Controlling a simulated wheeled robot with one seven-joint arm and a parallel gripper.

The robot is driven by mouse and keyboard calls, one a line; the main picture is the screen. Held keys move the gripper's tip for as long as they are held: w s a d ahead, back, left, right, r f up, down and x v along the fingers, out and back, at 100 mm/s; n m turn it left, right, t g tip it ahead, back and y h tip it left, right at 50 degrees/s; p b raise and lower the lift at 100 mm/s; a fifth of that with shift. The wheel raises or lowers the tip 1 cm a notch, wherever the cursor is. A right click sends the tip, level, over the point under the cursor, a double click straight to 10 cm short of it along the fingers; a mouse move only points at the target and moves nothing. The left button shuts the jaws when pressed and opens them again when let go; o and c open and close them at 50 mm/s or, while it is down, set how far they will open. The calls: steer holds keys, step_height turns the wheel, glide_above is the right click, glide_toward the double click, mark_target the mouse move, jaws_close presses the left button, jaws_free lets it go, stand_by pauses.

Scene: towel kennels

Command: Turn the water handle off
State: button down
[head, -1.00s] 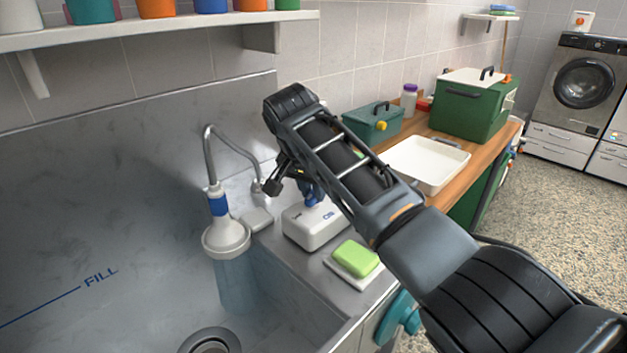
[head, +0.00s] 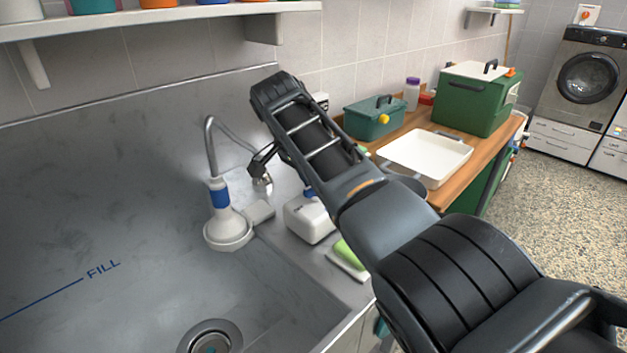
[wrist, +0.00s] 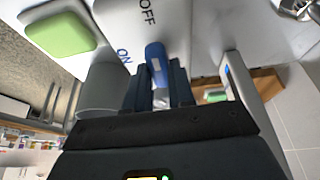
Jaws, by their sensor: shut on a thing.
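The water handle is a blue lever (wrist: 155,60) on a white box (wrist: 155,18) marked ON and OFF. In the wrist view my gripper (wrist: 160,85) is shut on the lever, with a dark finger on each side. In the head view the white box (head: 308,220) sits on the sink's rim, and a bit of the blue lever (head: 309,192) shows beside my arm, which hides most of my gripper. The white spray head (head: 228,228) hangs over the sink, with no water stream below it. I cannot tell exactly which mark the lever points to.
A green sponge (head: 350,252) lies beside the box, partly behind my arm. The grey sink (head: 120,230) with its drain (head: 210,340) is at left. A white tray (head: 425,158), a teal box (head: 375,118) and a green case (head: 475,100) stand on the wooden counter.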

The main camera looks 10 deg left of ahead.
steer(key=c, duration=1)
jaws_free()
steer(key=shift+o, duration=0.2)
steer(key=v, duration=0.7)
steer(key=shift+r+b, duration=0.35)
steer(key=shift+b, duration=0.1)
